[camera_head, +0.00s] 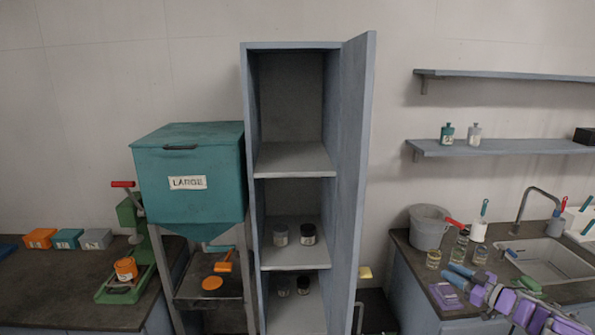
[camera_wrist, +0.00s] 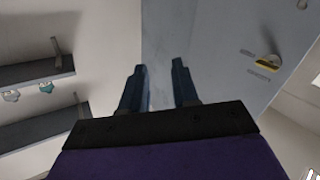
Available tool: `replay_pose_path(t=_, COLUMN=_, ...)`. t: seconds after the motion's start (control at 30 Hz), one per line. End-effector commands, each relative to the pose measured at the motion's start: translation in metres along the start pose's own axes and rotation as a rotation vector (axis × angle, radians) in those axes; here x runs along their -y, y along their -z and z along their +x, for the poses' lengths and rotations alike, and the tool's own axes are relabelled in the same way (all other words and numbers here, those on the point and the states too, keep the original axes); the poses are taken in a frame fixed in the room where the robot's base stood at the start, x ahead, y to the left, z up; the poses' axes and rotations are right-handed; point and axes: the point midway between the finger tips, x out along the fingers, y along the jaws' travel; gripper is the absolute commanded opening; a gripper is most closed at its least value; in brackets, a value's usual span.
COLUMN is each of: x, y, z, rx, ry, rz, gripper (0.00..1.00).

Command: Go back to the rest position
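My gripper (camera_wrist: 158,84) shows in the wrist view with its two dark blue fingers apart and nothing between them. It points toward the flat grey-blue face of the cabinet door (camera_wrist: 215,50), with a yellow handle (camera_wrist: 268,63) to the right. In the head view my gripper (camera_head: 459,274) is at the lower right, in front of the sink counter, on the end of my purple and grey arm. The tall cabinet (camera_head: 248,200) stands open in the middle, its door (camera_head: 352,170) swung out on the right side.
A teal bin marked LARGE (camera_head: 190,205) stands left of the cabinet. The right counter holds a grey bucket (camera_head: 428,230), several jars and a sink (camera_head: 545,260). Wall shelves (camera_head: 500,148) hang above. Dark jars (camera_head: 308,234) stand inside the cabinet.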

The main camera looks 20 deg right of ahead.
Motion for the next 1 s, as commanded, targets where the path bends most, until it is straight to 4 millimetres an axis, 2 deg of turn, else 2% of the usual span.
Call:
replay_pose_path(t=0.03, x=-0.008, y=0.022, z=0.02, rx=0.01, ry=-0.042, rz=-0.022, gripper=0.3)
replay_pose_path(t=0.2, x=-0.037, y=0.073, z=0.063, rx=0.066, ry=-0.212, rz=-0.062, gripper=0.3)
replay_pose_path(t=0.33, x=-0.048, y=0.109, z=0.087, rx=0.119, ry=-0.333, rz=-0.073, gripper=0.3)
replay_pose_path(t=0.47, x=-0.048, y=0.142, z=0.104, rx=0.184, ry=-0.443, rz=-0.066, gripper=0.3)
replay_pose_path(t=0.57, x=-0.038, y=0.164, z=0.113, rx=0.244, ry=-0.516, rz=-0.049, gripper=0.3)
replay_pose_path(t=0.77, x=0.003, y=0.196, z=0.116, rx=0.391, ry=-0.631, rz=0.009, gripper=0.3)
replay_pose_path(t=0.87, x=0.03, y=0.206, z=0.111, rx=0.478, ry=-0.672, rz=0.048, gripper=0.3)
replay_pose_path(t=1.0, x=0.08, y=0.211, z=0.097, rx=0.611, ry=-0.7, rz=0.115, gripper=0.3)
